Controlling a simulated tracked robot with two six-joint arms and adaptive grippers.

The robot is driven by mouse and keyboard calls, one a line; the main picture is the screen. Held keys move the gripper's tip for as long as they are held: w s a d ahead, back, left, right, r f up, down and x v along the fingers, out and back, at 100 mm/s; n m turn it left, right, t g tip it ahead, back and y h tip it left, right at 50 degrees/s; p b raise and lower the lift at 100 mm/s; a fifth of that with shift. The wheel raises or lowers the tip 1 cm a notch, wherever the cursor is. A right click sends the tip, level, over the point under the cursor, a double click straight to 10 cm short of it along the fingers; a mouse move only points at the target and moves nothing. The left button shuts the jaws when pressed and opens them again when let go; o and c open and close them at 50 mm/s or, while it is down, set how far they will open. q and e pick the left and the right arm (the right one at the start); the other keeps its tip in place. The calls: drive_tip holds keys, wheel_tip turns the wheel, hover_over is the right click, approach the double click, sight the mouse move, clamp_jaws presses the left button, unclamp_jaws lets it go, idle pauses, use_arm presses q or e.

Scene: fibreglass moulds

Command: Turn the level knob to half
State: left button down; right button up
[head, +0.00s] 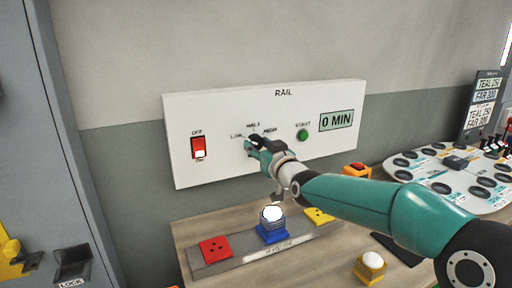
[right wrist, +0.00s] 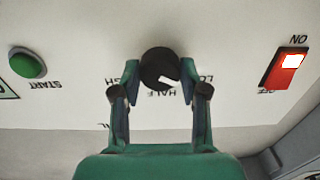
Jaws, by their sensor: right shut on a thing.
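The level knob (right wrist: 158,66) is black and round with a white pointer mark, on a white panel headed RAIL (head: 345,95). LOW, HALF and HIGH are printed around it. My left gripper is not in view.
On the panel are a red rocker switch (head: 198,147), a green START button (head: 303,135) and a 0 MIN display (head: 337,120). Below, a grey tray (head: 215,268) on the wooden bench holds red, blue and yellow blocks. A yellow-based white button (head: 371,262) stands under my right arm.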

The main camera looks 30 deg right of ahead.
drive_tip(key=shift+a, duration=0.2)
drive_tip(key=shift+c, duration=0.3)
drive_tip(key=shift+d, duration=0.2)
drive_tip(key=shift+f+m+b, duration=0.15)
drive_tip(key=shift+m+b, duration=0.75)
drive_tip(key=shift+b, duration=0.35)
drive_tip(key=m+b, duration=0.4)
drive_tip(key=m, duration=0.2)
drive_tip(key=shift+r+m+b, duration=0.15)
drive_tip(key=shift+m+b, duration=0.25)
drive_tip(key=shift+m, duration=0.6)
drive_tip(key=shift+r+m+b, duration=0.1)
drive_tip(key=shift+m+b, duration=0.25)
drive_tip(key=shift+m, duration=0.65)
drive_tip(key=shift+d, duration=0.1)
